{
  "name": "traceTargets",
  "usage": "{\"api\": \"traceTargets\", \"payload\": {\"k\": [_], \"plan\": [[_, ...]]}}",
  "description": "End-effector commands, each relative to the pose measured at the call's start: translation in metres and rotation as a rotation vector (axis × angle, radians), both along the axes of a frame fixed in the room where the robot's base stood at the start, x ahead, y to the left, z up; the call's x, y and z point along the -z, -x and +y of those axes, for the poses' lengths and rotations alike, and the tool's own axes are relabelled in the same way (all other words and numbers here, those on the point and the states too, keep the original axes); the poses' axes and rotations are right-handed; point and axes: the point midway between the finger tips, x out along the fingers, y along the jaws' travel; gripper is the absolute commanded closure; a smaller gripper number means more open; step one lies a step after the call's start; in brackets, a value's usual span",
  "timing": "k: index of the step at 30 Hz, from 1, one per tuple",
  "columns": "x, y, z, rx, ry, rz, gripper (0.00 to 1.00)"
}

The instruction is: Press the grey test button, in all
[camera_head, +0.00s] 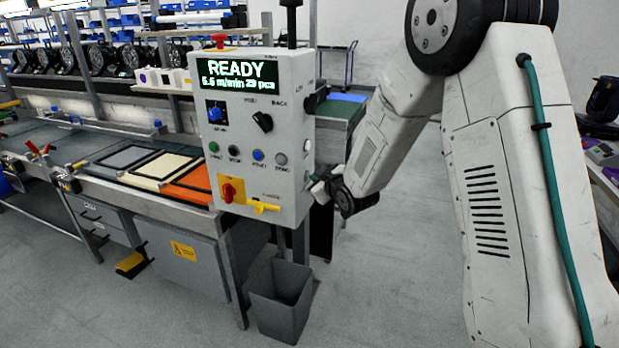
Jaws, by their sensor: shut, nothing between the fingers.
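The grey button (281,159) is at the right end of the row of buttons on a white control box (228,118). A blue button (258,155), a black button (234,150) and a green button (213,147) are to its left. My gripper (314,186) is shut and empty at the box's lower right edge, right of and below the grey button. It looks clear of the button; whether it touches the box edge I cannot tell.
A black rotary switch (263,122) and a blue-plated knob (215,112) sit above the buttons. A red switch on yellow (231,189) is below. A grey bin (281,300) stands on the floor under the box. A workbench with coloured panels extends left.

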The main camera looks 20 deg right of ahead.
Motion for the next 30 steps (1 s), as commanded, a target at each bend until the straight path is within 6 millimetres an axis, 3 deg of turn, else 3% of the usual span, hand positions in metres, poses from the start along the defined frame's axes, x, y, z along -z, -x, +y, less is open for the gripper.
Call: {"api": "traceTargets", "payload": {"k": [19,30], "plan": [[0.0,0.01,-0.014,0.001,-0.001,0.0,1.0],[0.0,0.031,-0.043,0.003,0.0,0.0,1.0]]}}
